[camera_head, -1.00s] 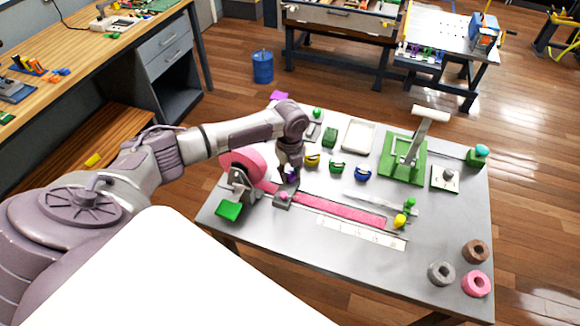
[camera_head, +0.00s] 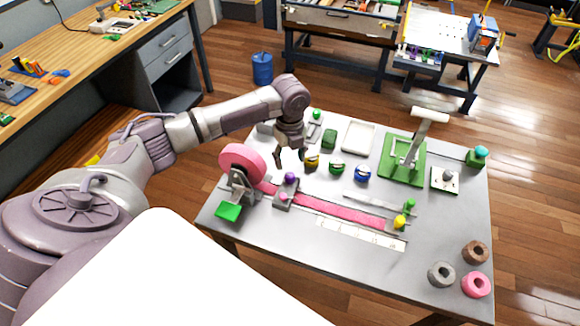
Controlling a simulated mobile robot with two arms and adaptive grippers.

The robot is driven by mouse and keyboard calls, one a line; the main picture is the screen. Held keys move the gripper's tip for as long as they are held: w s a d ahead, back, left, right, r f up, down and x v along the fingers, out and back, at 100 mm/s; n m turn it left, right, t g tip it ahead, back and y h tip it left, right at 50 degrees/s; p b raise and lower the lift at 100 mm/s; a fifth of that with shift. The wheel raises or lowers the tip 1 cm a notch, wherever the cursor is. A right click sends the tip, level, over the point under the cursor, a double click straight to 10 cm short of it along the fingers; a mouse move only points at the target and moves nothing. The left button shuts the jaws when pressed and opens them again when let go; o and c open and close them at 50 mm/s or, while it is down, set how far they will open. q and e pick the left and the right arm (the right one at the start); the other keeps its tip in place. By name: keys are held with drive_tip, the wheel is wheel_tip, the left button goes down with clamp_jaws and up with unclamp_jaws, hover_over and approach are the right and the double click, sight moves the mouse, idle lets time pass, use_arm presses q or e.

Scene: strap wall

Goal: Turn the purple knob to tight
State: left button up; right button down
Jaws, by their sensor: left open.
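The purple knob (camera_head: 291,177) sits on a small grey block (camera_head: 284,196) that straddles the pink strap (camera_head: 335,208) near its left end. A smaller pink knob (camera_head: 283,196) is on the front of the same block. The picture is too small to tell how far the purple knob is turned. My left gripper (camera_head: 289,164) points down just behind and above the purple knob, apart from it. Its fingers are open and nothing is between them. My right gripper does not show.
A pink strap roll (camera_head: 242,160) stands left of the block, with a green pad (camera_head: 228,212) in front. Yellow, green and blue clamp-like pieces (camera_head: 337,168) stand behind the strap. A green press (camera_head: 402,158) is further right. The table's front right holds three rings (camera_head: 441,274).

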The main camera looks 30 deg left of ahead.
sight(290, 175)
use_arm(q)
wheel_tip(290, 175, up, 5)
idle(0.7)
